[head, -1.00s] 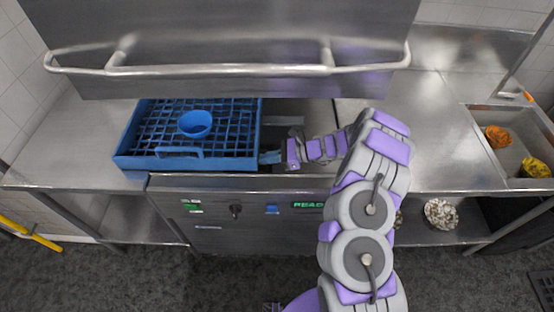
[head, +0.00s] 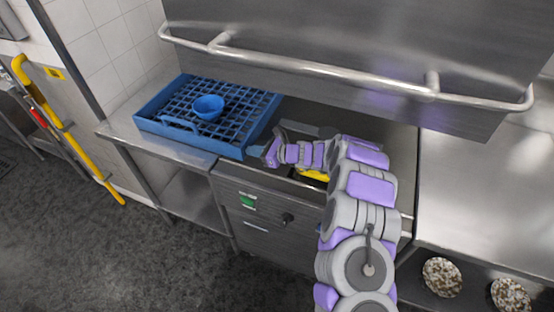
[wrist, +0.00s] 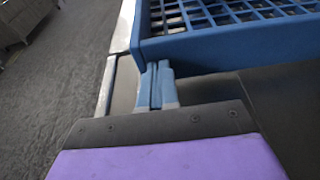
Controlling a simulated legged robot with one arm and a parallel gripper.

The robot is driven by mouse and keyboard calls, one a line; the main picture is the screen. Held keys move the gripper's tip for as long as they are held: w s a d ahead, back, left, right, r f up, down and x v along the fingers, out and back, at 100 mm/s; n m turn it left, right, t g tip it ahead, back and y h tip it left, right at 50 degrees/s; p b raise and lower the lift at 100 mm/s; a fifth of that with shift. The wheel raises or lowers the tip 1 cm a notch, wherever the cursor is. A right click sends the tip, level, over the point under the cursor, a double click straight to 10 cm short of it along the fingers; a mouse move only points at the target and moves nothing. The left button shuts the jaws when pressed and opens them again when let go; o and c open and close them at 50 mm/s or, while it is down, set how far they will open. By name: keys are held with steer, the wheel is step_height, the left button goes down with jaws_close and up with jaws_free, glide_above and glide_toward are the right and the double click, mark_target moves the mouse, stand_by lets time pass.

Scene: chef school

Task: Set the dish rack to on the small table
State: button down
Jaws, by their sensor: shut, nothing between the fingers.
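The blue dish rack (head: 150,122) has a grid floor, low walls and a front handle. A blue bowl (head: 208,108) sits in it. The rack lies mostly on the small steel table (head: 122,132) at the left, and its right end reaches over the edge of the dishwasher (head: 255,215). My gripper (head: 257,151) is shut and empty at the rack's right wall, near the front corner. In the wrist view my blue fingertips (wrist: 156,84) are pressed together at the rack's wall (wrist: 215,48). I cannot tell whether they touch it.
The raised dishwasher hood has a long steel handle bar (head: 330,75). A yellow thing (head: 314,175) shows partly behind my arm. A yellow pipe (head: 85,155) stands at the left. The steel counter (head: 480,180) at the right is clear.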

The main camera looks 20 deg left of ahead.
mark_target(220, 142)
steer(key=x, duration=0.3)
steer(key=r+x, duration=0.1)
steer(key=x, duration=0.3)
steer(key=r+x, duration=0.1)
steer(key=x, duration=0.3)
steer(key=shift+s+a, duration=0.2)
steer(key=shift+a, duration=0.6)
steer(key=shift+w+a+r, duration=0.1)
steer(key=shift+a+r, duration=0.05)
steer(key=shift+r, duration=0.35)
steer(key=shift+a, duration=0.5)
